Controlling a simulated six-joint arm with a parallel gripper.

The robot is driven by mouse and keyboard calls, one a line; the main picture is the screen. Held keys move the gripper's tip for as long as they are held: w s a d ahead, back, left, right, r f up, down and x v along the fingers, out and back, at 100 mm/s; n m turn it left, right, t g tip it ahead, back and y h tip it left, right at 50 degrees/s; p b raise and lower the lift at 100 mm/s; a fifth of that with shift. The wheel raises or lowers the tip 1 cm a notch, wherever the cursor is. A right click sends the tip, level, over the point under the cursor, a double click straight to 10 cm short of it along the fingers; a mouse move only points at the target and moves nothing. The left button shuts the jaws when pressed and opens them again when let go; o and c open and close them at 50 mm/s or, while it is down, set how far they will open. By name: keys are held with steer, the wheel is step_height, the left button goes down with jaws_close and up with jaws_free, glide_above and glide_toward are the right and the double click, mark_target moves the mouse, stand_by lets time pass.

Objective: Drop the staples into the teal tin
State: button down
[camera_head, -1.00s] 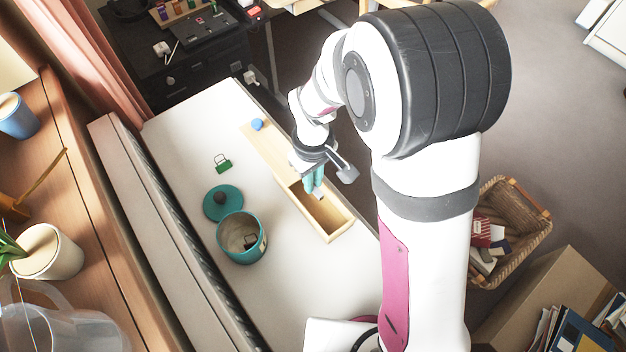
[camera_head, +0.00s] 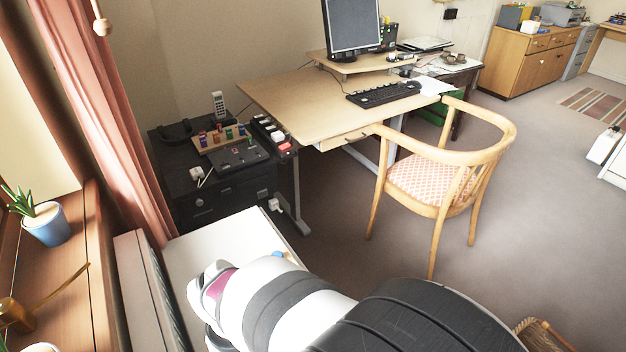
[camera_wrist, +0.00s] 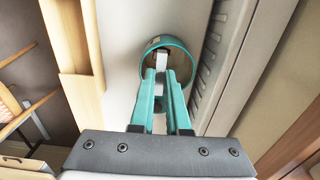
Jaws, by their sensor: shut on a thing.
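In the wrist view my gripper (camera_wrist: 160,76) has its two teal fingers closed on a small pale grey block, the staples (camera_wrist: 161,62). The teal tin (camera_wrist: 183,42) is open at the top, and the fingertips and staples appear over its mouth. I cannot tell how far above the rim they are or whether they are inside it. The fingers hide part of the tin. In the head view the tin, the staples and my gripper are out of sight; my arm fills the bottom.
A ribbed grey strip (camera_wrist: 214,50) runs along the right. The head view shows a wooden chair (camera_head: 440,185), a desk (camera_head: 300,105) and a black cabinet (camera_head: 225,195).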

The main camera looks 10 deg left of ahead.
steer(key=shift+f, duration=1.25)
steer(key=c, duration=0.8)
jaws_free()
step_height(320, 180, up, 16)
steer(key=d+m, duration=0.6)
steer(key=d, duration=0.6)
steer(key=s+d+f+m, duration=0.1)
steer(key=s+d+m, duration=0.1)
steer(key=d+m, duration=0.1)
steer(key=s+d+f+m+y, duration=0.1)
steer(key=s+d+m, duration=0.1)
steer(key=d, duration=0.2)
steer(key=s+d+f+m, duration=0.1)
steer(key=s+d+m, duration=0.2)
steer(key=shift+d+f+m+y, duration=0.15)
steer(key=shift+f+m+y, duration=0.15)
steer(key=shift+y, duration=0.1)
